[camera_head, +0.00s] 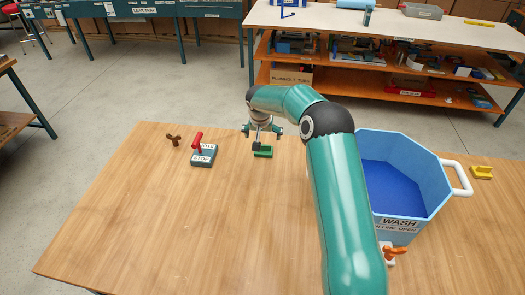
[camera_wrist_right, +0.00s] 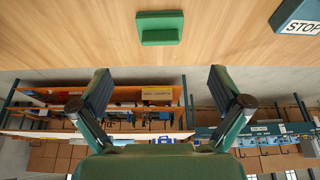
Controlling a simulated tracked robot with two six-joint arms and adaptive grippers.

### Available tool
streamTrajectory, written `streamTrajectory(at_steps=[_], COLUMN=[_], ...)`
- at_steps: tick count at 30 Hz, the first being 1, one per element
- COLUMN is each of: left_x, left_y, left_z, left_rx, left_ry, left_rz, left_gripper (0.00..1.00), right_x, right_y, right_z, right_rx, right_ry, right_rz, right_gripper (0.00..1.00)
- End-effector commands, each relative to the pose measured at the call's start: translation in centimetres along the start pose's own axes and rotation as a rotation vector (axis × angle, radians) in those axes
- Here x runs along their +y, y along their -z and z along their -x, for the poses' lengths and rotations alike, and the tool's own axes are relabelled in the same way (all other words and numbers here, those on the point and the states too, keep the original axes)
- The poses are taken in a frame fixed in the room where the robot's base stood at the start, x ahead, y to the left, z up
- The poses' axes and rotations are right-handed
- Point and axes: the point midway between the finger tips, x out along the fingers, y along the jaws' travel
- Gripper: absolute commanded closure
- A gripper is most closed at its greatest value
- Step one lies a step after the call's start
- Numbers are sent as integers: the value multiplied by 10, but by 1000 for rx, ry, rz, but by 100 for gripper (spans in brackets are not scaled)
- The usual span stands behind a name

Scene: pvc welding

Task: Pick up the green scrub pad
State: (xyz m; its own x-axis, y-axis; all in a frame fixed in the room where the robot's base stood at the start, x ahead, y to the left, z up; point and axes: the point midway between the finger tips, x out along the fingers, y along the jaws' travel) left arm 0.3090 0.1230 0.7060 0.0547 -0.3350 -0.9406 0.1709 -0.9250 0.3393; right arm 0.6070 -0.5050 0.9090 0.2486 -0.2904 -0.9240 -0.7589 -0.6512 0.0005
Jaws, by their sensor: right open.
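The green scrub pad (camera_head: 263,153) lies on the wooden table near its far edge, in the middle of the head view. It also shows in the right wrist view (camera_wrist_right: 160,28) at the top centre, as a green block with a raised part. My right gripper (camera_head: 262,133) is open at the end of the teal arm, close to the pad. In the right wrist view its two fingers (camera_wrist_right: 160,82) are spread wide with nothing between them. The pad appears beyond the fingertips, roughly centred between them. My left gripper is not in view.
A grey STOP box with a red lever (camera_head: 202,153) stands left of the pad, beside a small brown knob (camera_head: 173,140). A blue WASH basin (camera_head: 397,226) stands at right, with an orange-handled valve (camera_head: 393,252) in front. The table's left front (camera_head: 150,240) is clear.

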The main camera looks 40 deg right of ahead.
Motion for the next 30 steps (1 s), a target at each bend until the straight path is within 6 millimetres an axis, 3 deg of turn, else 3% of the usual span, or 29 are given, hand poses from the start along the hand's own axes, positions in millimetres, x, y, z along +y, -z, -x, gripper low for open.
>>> streamTrajectory(at_steps=[1, 6, 14, 24, 30], left_x=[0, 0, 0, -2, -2], left_y=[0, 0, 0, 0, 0], left_z=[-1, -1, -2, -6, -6], left_rx=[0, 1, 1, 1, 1], left_ry=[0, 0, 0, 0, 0], left_rz=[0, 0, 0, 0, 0], left_gripper=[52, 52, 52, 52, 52], right_x=[-1, -2, -4, -5, -4], right_y=[-1, 0, -1, -1, 0], right_z=[-13, -39, -56, -101, -105], right_rx=[-3, -1, -1, 1, 1], right_ry=[-1, 1, 2, 2, 3], right_rz=[1, 2, 4, 4, 4], right_gripper=[0, 0, 0, 0, 0])
